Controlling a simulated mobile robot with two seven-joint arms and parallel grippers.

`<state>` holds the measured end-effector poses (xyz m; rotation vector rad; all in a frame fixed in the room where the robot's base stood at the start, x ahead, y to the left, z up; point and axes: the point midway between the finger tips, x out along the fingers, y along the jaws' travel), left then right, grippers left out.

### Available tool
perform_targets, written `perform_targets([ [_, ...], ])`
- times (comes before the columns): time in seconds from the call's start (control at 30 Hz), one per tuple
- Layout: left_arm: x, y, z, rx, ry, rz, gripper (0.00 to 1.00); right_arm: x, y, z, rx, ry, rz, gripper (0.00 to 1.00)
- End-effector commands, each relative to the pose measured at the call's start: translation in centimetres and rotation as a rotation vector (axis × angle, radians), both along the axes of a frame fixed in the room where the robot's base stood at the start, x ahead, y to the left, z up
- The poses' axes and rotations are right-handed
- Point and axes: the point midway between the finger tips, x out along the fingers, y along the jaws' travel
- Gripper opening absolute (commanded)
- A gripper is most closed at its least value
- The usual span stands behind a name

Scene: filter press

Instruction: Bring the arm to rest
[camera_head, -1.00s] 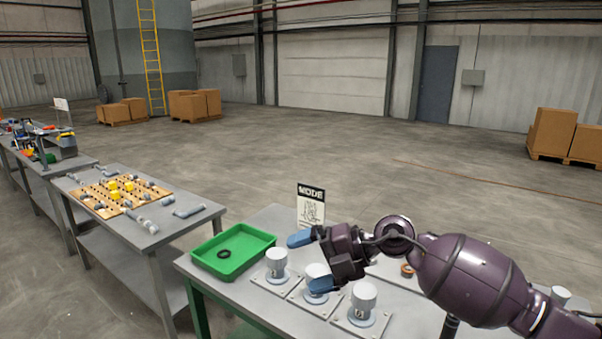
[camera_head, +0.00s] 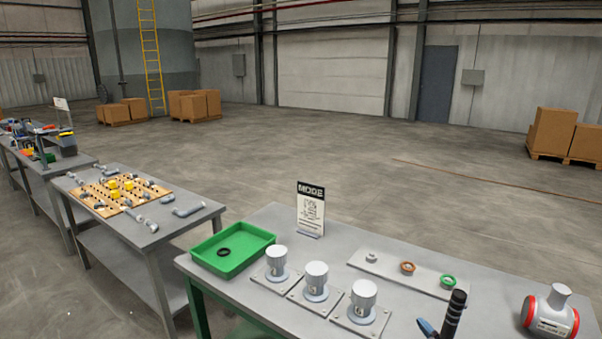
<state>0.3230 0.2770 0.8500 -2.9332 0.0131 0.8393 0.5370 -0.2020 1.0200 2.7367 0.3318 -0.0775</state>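Neither of my grippers shows in the head view now, and no part of an arm can be made out for certain. The grey table (camera_head: 262,297) in front of me holds three white round-topped knobs on square plates: a left one (camera_head: 277,258), a middle one (camera_head: 316,277) and a right one (camera_head: 363,296). All three stand upright with nothing touching them. A "MODE" sign (camera_head: 311,208) stands behind them.
A green tray (camera_head: 270,238) with a black ring (camera_head: 224,253) is at the table's left. A plate (camera_head: 379,275) with small rings lies behind the knobs. A black handle (camera_head: 454,313) and a grey, red-ended fitting (camera_head: 551,315) are at right. Another table (camera_head: 171,232) stands left.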

Motion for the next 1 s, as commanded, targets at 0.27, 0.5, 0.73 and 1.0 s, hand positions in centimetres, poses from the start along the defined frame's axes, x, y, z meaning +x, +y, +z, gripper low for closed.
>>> perform_targets([
  [0.27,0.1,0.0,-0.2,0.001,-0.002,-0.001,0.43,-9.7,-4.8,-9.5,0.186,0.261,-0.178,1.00],
  [0.5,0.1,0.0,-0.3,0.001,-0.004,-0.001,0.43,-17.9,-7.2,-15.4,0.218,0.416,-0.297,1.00],
  [0.73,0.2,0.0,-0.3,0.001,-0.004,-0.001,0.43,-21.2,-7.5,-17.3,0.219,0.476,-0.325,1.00],
  [1.0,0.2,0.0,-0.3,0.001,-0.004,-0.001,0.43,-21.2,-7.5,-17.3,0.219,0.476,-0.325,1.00],
])
